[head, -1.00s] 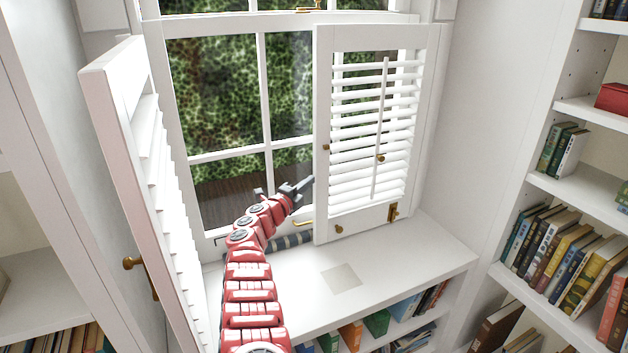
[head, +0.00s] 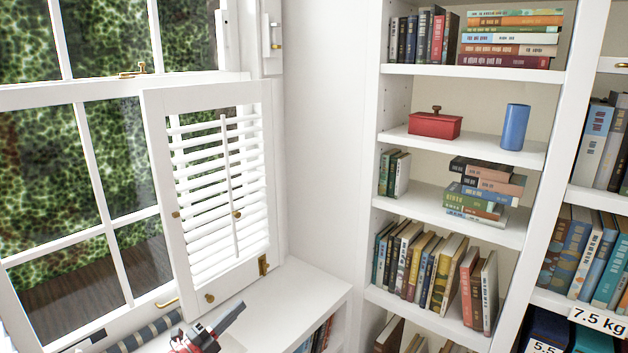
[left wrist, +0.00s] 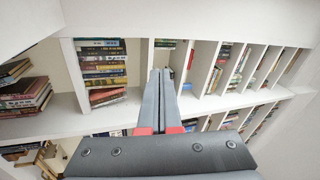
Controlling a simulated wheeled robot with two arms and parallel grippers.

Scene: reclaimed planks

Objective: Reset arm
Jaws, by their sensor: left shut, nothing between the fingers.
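My left gripper (head: 226,324) shows at the bottom of the head view, in front of the window sill and below the white shutter. Its dark fingers point up and right and are together, with nothing between them. In the left wrist view the shut fingers (left wrist: 162,95) point towards shelves of books and touch nothing that I can see. Most of my left arm is below the head view's lower edge. My right gripper shows in neither view.
A white louvred shutter (head: 215,185) stands at the window (head: 85,190). The white sill (head: 290,295) runs below it. A bookcase (head: 455,75) on the right holds books, a red box (head: 435,125) and a blue cup (head: 514,127).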

